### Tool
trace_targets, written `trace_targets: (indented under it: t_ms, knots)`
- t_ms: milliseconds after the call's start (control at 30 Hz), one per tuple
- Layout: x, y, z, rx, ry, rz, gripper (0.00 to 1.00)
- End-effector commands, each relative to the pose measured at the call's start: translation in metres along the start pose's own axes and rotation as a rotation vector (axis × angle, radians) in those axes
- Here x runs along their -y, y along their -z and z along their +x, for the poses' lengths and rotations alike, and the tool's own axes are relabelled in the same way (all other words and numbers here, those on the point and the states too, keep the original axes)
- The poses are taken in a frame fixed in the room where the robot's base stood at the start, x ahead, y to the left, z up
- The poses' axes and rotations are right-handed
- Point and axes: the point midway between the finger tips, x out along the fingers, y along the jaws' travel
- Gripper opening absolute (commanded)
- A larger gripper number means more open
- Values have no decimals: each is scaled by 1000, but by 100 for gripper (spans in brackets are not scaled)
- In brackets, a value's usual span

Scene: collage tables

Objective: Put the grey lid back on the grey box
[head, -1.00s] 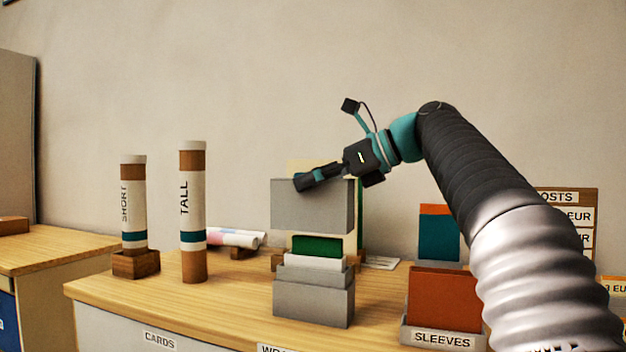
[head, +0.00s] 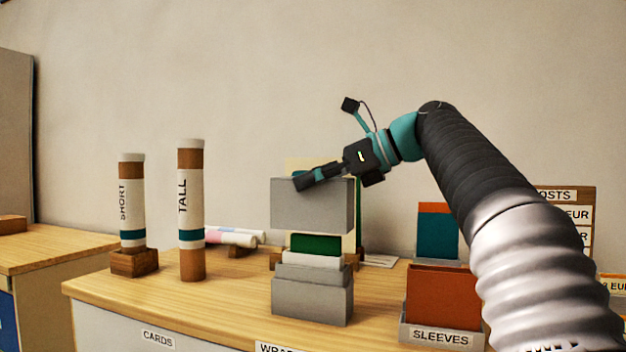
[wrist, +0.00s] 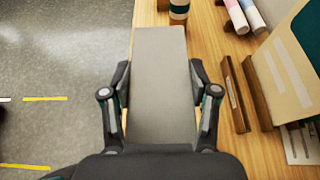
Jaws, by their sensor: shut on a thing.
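The grey lid (head: 312,208) is held up in the head view, level and above the grey box, with a small gap between them. My gripper (head: 303,184) is shut on the lid near its top. In the wrist view the lid's top (wrist: 160,80) lies between the two fingers of my gripper (wrist: 161,105). The grey box (head: 312,299) stands on the wooden table, open at the top, with green and white contents (head: 315,245) sticking up out of it. The wrist view does not show the box, which the lid hides.
Left of the box stand a tall tube (head: 191,210) and a short tube (head: 132,200) in a wooden holder. Right of it is the sleeves holder (head: 440,335) with orange-brown sleeves (head: 443,296). Rolled papers (head: 235,237) lie behind. The table (head: 225,300) between tall tube and box is clear.

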Motion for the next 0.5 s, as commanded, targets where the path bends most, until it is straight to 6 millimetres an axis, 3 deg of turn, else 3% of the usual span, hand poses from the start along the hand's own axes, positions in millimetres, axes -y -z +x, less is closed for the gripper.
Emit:
trace_targets:
  t_ms: [500]
  knots:
    - [0,18,7,0,0,0,26]
